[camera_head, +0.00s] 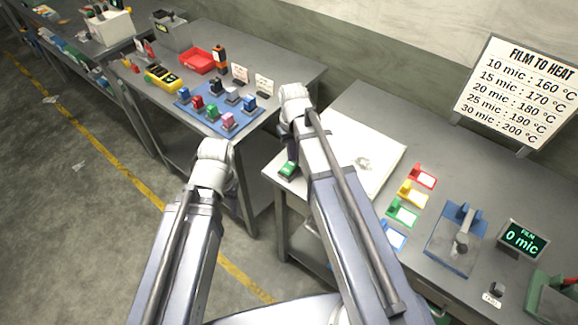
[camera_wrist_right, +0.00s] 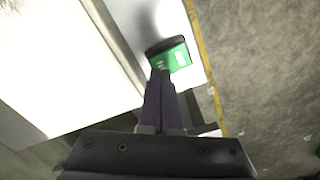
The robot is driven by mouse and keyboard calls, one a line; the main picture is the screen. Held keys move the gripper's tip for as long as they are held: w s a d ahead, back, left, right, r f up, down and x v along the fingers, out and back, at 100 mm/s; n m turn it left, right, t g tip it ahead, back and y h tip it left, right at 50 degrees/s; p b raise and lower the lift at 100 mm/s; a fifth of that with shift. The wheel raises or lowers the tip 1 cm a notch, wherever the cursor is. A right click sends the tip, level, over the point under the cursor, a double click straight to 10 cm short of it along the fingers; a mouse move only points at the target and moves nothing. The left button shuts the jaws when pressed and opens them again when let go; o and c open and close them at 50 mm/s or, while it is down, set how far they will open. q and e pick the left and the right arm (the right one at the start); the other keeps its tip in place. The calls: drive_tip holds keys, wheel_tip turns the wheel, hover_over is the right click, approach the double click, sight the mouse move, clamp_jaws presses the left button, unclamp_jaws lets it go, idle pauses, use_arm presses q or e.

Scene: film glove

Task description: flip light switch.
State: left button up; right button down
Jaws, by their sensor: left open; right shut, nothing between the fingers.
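A small green switch (camera_head: 288,170) with a dark top sits at the near left corner of a white panel (camera_head: 375,140). It also shows in the right wrist view (camera_wrist_right: 178,57), beside the bright panel edge. My right gripper (camera_wrist_right: 161,76) is shut and empty, with its fingertips right beside the switch; I cannot tell whether they touch it. In the head view my right arm hides most of that gripper. My left gripper (camera_head: 213,168) is to the left, apart from the switch and above the gap between the tables; it is open, its fingers mostly hidden by its wrist.
A blue mat (camera_head: 187,104) with several coloured blocks lies on the left table, near a red tray (camera_head: 198,61). Coloured cards (camera_head: 411,193), a blue lever device (camera_head: 460,228) and a display (camera_head: 523,239) stand right of my right arm. A sign (camera_head: 517,92) stands behind.

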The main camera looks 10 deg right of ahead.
sight(292, 163)
drive_tip(key=shift+f+b, duration=1)
drive_tip(key=shift+f, duration=0.05)
idle(0.4)
drive_tip(key=shift+r, duration=0.15)
wheel_tip(292, 163, up, 7)
drive_tip(key=p, duration=0.7)
drive_tip(key=s+a+f+n+h+b, duration=0.1)
drive_tip(key=s+a+f+n+b, duration=0.1)
drive_tip(key=s+a, duration=0.8)
drive_tip(key=s+f+b, duration=0.1)
drive_tip(key=s+f, duration=0.1)
drive_tip(key=s, duration=0.2)
drive_tip(key=shift+s+a+b, duration=0.2)
drive_tip(key=shift+a+b, duration=0.05)
drive_tip(key=shift+b, duration=0.15)
